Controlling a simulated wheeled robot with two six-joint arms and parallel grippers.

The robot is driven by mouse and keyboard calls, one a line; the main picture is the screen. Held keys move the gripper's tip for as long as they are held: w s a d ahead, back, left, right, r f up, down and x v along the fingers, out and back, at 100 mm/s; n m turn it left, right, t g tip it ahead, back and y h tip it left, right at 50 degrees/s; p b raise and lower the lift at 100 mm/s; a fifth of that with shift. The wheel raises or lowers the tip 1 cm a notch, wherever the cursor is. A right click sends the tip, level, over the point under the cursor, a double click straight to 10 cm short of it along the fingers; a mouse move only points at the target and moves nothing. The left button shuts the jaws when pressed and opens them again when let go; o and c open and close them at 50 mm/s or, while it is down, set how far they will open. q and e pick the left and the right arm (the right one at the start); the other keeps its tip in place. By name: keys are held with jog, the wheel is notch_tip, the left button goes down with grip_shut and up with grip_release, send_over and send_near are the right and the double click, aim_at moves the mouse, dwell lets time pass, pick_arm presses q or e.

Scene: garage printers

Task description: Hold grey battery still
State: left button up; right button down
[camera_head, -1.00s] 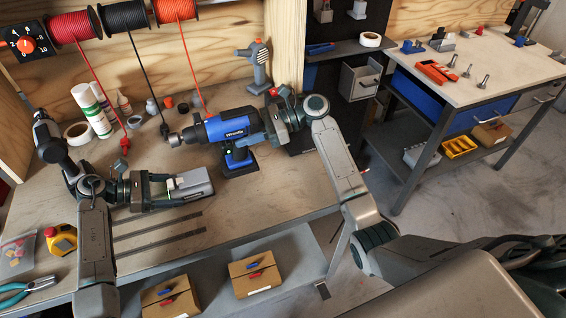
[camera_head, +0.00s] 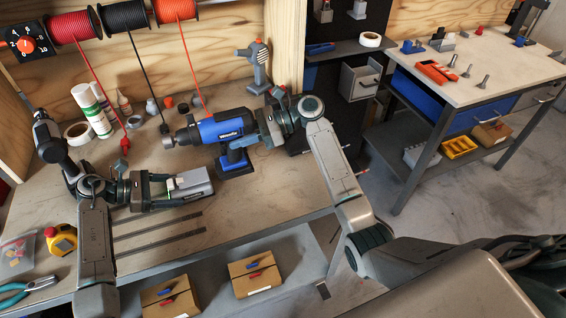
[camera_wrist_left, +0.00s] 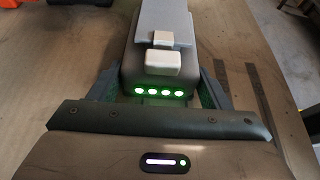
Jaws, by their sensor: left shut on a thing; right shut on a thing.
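The grey battery (camera_head: 192,184) lies on the workbench (camera_head: 235,220) at its middle left. My left gripper (camera_head: 170,190) is shut on it from the left. In the left wrist view the grey battery (camera_wrist_left: 158,60) sits between both fingers, with a row of lit green lights and a pale latch block on top. My right gripper (camera_head: 258,128) is shut on the blue drill (camera_head: 222,130), which stands upright behind the battery, its chuck to the left. The fingers' exact contact on the drill is hidden in the head view.
A yellow tape measure (camera_head: 62,240) and blue pliers (camera_head: 22,290) are at the left. White spray cans (camera_head: 92,110) stand behind, under cable spools. Cardboard boxes (camera_head: 255,273) sit below the bench.

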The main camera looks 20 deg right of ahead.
jog(key=a, duration=1.1)
jog(key=shift+a+r, duration=0.15)
jog(key=shift+a, duration=0.1)
dwell(5.8)
jog(key=c, duration=1)
grip_release()
